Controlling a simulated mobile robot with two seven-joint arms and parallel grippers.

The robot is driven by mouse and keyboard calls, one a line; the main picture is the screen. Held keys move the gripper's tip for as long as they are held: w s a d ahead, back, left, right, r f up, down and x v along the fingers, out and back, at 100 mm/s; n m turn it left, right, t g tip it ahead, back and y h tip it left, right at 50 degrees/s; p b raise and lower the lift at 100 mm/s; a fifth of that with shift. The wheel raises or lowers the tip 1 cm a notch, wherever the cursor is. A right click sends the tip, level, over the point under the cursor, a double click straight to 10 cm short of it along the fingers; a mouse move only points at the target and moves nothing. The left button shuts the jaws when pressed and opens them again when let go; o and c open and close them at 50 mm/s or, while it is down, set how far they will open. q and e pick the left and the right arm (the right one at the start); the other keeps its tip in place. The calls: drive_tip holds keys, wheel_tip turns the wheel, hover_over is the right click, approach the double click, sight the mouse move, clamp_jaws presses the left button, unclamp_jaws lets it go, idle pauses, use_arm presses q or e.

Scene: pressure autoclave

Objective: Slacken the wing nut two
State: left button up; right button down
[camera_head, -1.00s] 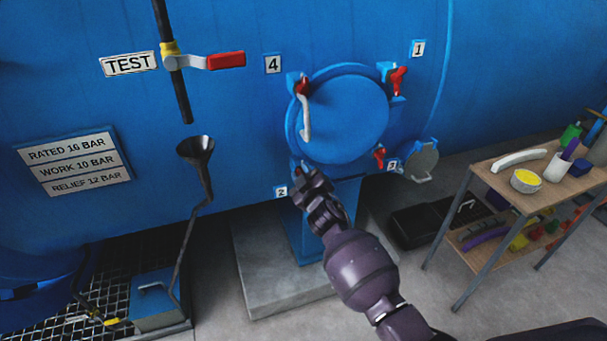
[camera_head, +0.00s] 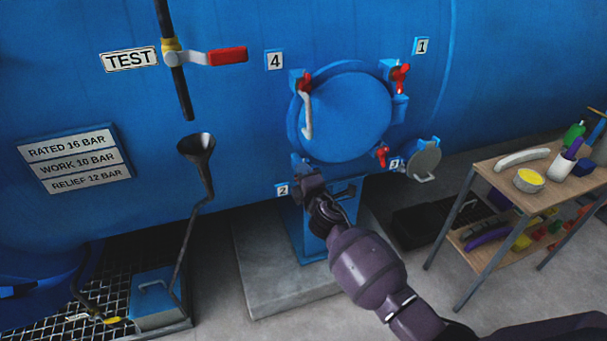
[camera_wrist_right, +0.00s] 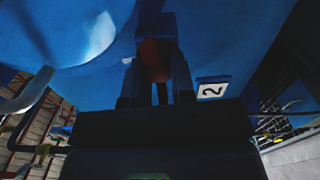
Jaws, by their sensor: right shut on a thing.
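The round blue door (camera_head: 347,112) is on the blue vessel, with red wing nuts around its rim. Label 2 (camera_head: 283,190) is at the door's lower left. My right gripper (camera_head: 303,174) is at the lower left of the rim, beside that label, and hides wing nut two in the head view. In the right wrist view, the red wing nut two (camera_wrist_right: 154,58) sits between the two fingers of my right gripper (camera_wrist_right: 158,82), which is shut on it, with label 2 (camera_wrist_right: 212,90) just to the right. My left gripper is out of view.
Other red wing nuts are at the upper left (camera_head: 304,84), upper right (camera_head: 400,76) and lower right (camera_head: 381,155). A white door handle (camera_head: 307,115) stands out at left. A small open hatch (camera_head: 424,162) and a wooden shelf table (camera_head: 510,200) are on the right.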

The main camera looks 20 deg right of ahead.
drive_tip(key=n, duration=0.3)
drive_tip(key=n+p, duration=0.1)
drive_tip(key=n, duration=0.6)
drive_tip(key=shift+d+f+n, duration=0.2)
drive_tip(key=shift+f+n, duration=0.15)
drive_tip(key=shift+n, duration=0.05)
idle(0.4)
drive_tip(key=c, duration=1)
unclamp_jaws()
drive_tip(key=shift+o, duration=0.2)
drive_tip(key=shift+p, duration=0.3)
drive_tip(key=s+p, duration=0.1)
drive_tip(key=s, duration=0.9)
drive_tip(key=shift+s+d, duration=0.2)
drive_tip(key=shift+s, duration=0.2)
